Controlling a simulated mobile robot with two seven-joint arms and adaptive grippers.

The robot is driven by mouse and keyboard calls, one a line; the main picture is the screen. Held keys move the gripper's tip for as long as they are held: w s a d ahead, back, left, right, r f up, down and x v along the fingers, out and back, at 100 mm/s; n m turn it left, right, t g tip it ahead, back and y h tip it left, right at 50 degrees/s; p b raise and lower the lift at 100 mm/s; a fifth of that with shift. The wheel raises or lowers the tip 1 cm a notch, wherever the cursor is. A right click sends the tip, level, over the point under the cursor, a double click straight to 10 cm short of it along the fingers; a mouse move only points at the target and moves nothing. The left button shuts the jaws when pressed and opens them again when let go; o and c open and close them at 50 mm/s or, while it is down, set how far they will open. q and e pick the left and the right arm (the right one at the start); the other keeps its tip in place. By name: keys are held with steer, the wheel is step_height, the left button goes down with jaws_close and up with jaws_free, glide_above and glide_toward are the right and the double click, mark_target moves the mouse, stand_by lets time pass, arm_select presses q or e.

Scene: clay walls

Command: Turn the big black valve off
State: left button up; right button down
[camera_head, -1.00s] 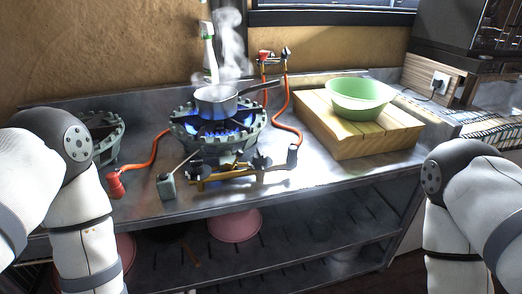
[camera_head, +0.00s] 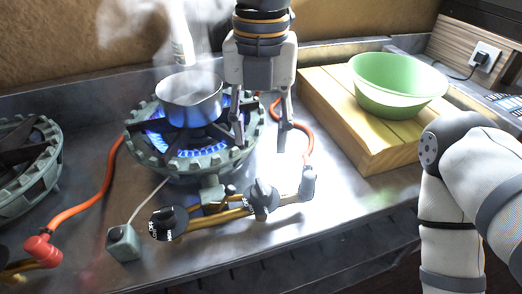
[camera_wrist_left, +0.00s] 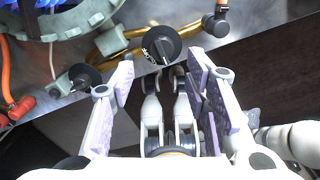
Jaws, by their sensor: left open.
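The big black valve (camera_head: 263,197) is a black knob on the brass gas pipe at the front of the lit burner; it also shows in the left wrist view (camera_wrist_left: 160,45) with white lettering on its rim. A smaller black knob (camera_head: 168,222) sits on the same pipe to its left. My left gripper (camera_head: 262,145) comes down from the top in the head view, open and empty. In the left wrist view the valve appears just beyond the fingertips, in line with the gap between them, with no contact visible. My right gripper is not in view.
A steaming pot (camera_head: 190,100) stands on the burner (camera_head: 185,165), with blue flames beneath. A green bowl (camera_head: 397,85) rests on a wooden box (camera_head: 345,120) at right. Orange hoses (camera_head: 95,180) cross the metal counter. A small grey box (camera_head: 123,243) sits at front left.

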mark_target(261, 186)
arm_select(q)
steer(key=f, duration=0.1)
steer(key=s+f, duration=0.1)
steer(key=f, duration=0.1)
steer(key=s+f, duration=0.1)
steer(key=shift+s+f, duration=0.1)
steer(key=shift+f, duration=0.2)
steer(key=f, duration=0.7)
steer(key=shift+w+b, duration=0.25)
steer(key=shift+b, duration=0.05)
steer(key=shift+c, duration=0.4)
steer(key=shift+r, duration=0.1)
steer(key=c, duration=0.8)
